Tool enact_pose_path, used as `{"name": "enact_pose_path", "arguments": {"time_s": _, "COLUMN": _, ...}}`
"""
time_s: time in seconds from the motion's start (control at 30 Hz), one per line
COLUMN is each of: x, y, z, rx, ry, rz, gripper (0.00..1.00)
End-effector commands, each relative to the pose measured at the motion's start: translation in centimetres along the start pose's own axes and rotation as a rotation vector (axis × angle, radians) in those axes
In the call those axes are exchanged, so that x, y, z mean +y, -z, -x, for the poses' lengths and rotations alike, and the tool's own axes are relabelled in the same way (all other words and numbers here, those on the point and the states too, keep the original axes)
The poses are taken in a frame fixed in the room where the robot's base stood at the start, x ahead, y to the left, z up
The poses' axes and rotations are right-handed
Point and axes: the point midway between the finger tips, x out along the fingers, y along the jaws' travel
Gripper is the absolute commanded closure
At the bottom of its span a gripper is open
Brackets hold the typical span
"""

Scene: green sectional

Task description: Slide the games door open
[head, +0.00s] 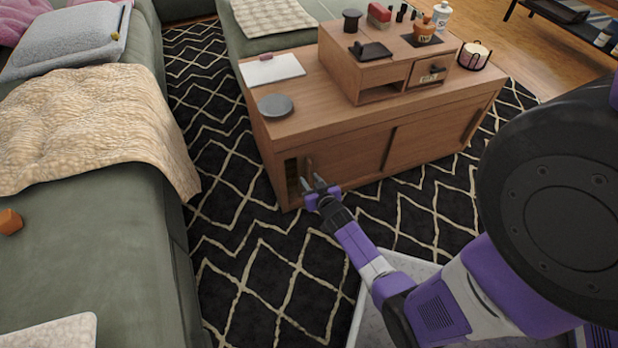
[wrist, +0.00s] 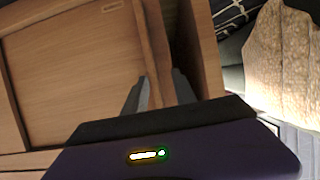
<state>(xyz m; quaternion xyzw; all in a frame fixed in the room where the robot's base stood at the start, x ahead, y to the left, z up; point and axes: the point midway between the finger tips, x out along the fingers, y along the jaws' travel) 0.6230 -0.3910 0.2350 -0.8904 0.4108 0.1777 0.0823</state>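A low wooden cabinet (head: 440,110) has sliding doors on its front. The left door (head: 350,162) has a vertical wooden strip, seemingly its handle (head: 309,165), near its left edge. A narrow dark opening (head: 292,178) shows between this door and the cabinet's left end. In the wrist view, the door panel (wrist: 75,75) fills the left side, with a small label (wrist: 112,6) too small to read. My gripper (head: 312,181) is open at the door's left edge; its fingers also show in the wrist view (wrist: 161,76), around the line of the strip. I cannot tell whether they touch it.
A small drawer box (head: 395,75), a white notepad (head: 272,69) and a grey plate (head: 275,105) sit on the cabinet top. A green sofa with a beige blanket (head: 90,125) stands at left. Patterned rug (head: 270,270) lies clear between sofa and cabinet.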

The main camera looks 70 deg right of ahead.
Motion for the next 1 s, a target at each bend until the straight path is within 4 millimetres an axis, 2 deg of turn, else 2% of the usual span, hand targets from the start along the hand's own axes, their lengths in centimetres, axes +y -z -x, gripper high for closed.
{"name": "enact_pose_path", "arguments": {"time_s": 1.0, "x": 0.0, "y": 0.1, "z": 6.3, "rx": 0.002, "ry": 0.000, "rz": 0.000, "gripper": 0.67}}
